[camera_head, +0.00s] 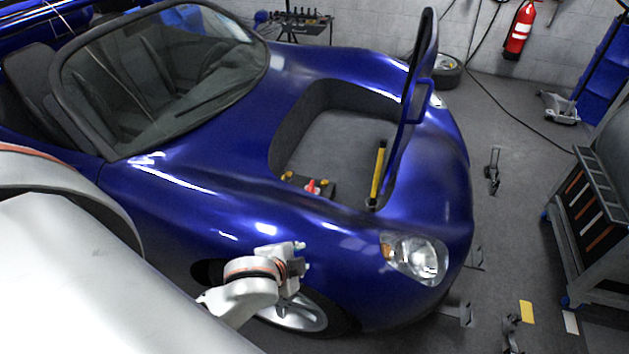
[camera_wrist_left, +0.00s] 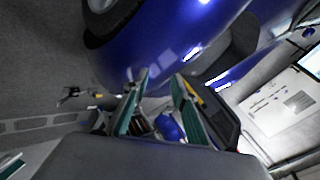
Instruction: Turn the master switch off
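The master switch (camera_head: 312,186) appears as a small red part on a dark unit with yellow ends, inside the open front compartment of the blue car. Its lever position is too small to tell. My left gripper (camera_head: 294,266) is beside the car's fender, above the front wheel and outside the compartment, apart from the switch. In the left wrist view its two green-padded fingers (camera_wrist_left: 161,76) stand apart with nothing gripped between them. I cannot make out the switch in that view. My right gripper is not in view.
The blue car (camera_head: 215,205) fills the middle. Its raised lid (camera_head: 420,75) stands at the compartment's right side, near a yellow-and-black strut (camera_head: 378,172). A tool cart (camera_head: 590,215) stands at the right.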

